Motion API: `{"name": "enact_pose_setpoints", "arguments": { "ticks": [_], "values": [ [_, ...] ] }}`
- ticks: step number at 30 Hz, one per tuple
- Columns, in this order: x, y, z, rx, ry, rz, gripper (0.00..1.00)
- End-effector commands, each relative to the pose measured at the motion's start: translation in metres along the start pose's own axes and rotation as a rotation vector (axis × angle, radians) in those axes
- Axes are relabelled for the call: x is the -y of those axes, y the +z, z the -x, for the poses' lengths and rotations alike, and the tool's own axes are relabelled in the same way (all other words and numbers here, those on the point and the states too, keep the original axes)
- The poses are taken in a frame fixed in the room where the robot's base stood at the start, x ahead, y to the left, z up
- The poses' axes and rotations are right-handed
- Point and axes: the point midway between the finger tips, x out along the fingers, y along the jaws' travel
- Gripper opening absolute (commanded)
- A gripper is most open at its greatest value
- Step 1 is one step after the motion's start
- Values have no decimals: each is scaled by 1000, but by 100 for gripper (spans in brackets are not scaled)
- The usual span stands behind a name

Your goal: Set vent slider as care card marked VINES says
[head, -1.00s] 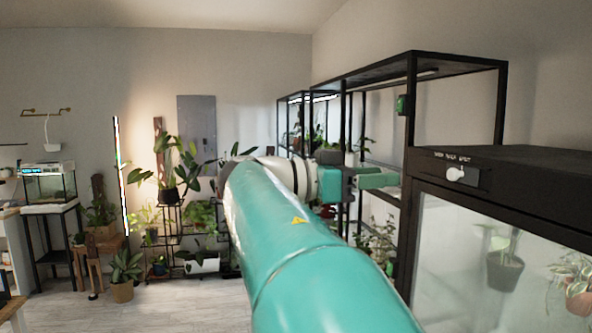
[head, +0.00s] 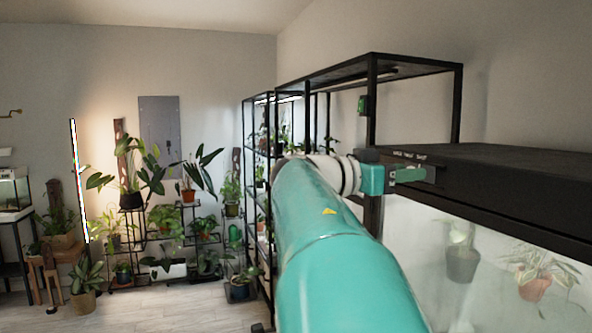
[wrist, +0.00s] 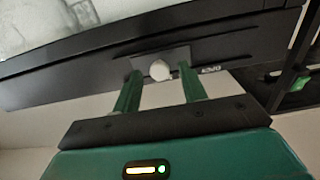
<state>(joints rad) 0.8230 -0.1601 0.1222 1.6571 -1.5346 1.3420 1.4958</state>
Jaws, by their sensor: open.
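The vent slider's pale round knob (wrist: 160,70) sits on a dark plate (wrist: 178,55) on the black top rim of the glass cabinet. In the wrist view the knob lies between the fingertips of my open gripper (wrist: 162,72); I cannot tell whether either finger touches it. In the head view my gripper (head: 410,175) is at the slider and hides the knob. Small white labels (head: 410,155) above the slider are too small to read surely; one letter group (wrist: 210,70) shows beside the right finger. No card marked VINES can be made out.
The black cabinet top (head: 500,185) runs along the right, with potted plants (head: 462,262) behind its glass. A black shelf frame (head: 370,110) with a green device (head: 363,105) stands beyond it. Plant stands (head: 130,245) line the back; floor (head: 190,305) shows clear at left.

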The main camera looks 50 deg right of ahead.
Motion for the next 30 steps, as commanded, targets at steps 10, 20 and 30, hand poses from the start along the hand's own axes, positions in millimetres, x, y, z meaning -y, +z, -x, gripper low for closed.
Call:
{"name": "enact_pose_setpoints", "arguments": {
  "ticks": [10, 20, 30],
  "values": [
    [0, 0, 0, 0, 0, 0, 1],
    [12, 0, 1, 0, -2, -1, 0],
    [35, 0, 1, 0, 0, -1, 0]
  ]
}}
